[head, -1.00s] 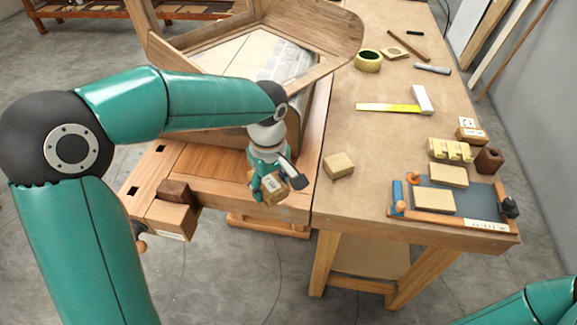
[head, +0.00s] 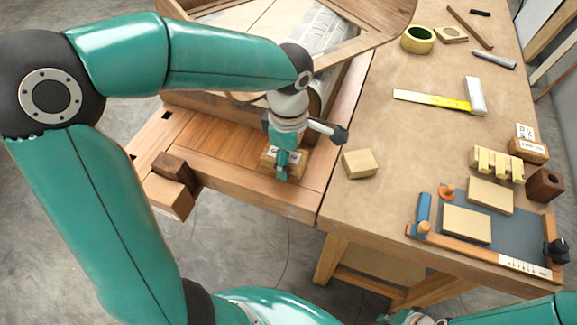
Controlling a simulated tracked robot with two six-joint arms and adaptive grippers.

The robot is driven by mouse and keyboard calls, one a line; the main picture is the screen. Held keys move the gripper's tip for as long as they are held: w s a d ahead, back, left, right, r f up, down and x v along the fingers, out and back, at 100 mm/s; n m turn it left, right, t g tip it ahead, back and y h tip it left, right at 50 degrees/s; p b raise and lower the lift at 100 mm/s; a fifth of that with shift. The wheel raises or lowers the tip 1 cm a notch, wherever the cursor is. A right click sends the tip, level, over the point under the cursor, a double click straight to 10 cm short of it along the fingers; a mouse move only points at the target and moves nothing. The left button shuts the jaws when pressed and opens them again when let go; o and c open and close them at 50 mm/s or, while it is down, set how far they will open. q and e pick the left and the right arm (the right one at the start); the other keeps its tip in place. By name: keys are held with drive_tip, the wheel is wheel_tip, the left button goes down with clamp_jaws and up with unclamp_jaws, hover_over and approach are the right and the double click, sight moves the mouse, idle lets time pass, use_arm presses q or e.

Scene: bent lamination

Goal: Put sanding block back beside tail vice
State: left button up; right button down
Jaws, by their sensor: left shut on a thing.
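My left gripper (head: 283,172) points down over the wooden bench section at the left and is shut on a small tan block (head: 268,159), which looks like the sanding block. The fingers cover its middle. It is low over the bench top; I cannot tell if it touches. The tail vice (head: 170,197), with a dark wood jaw piece, is at the bench's left front corner, left of the held block. Part of my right gripper (head: 412,318) shows at the bottom edge; its fingers are not clear.
A loose tan block (head: 360,163) sits on the tabletop right of my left gripper. A dark mat (head: 508,228) with tan blocks lies at the right front. A square (head: 440,101) lies behind. A curved wooden frame (head: 375,40) stands close behind my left gripper.

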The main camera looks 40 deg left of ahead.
use_arm(q)
drive_tip(key=shift+s+f, duration=0.1)
drive_tip(key=shift+f, duration=1.7)
drive_tip(key=shift+f, duration=0.15)
drive_tip(key=o, duration=1.2)
wheel_tip(320, 180, up, 12)
drive_tip(key=shift+r+p, duration=0.2)
drive_tip(key=shift+p, duration=0.15)
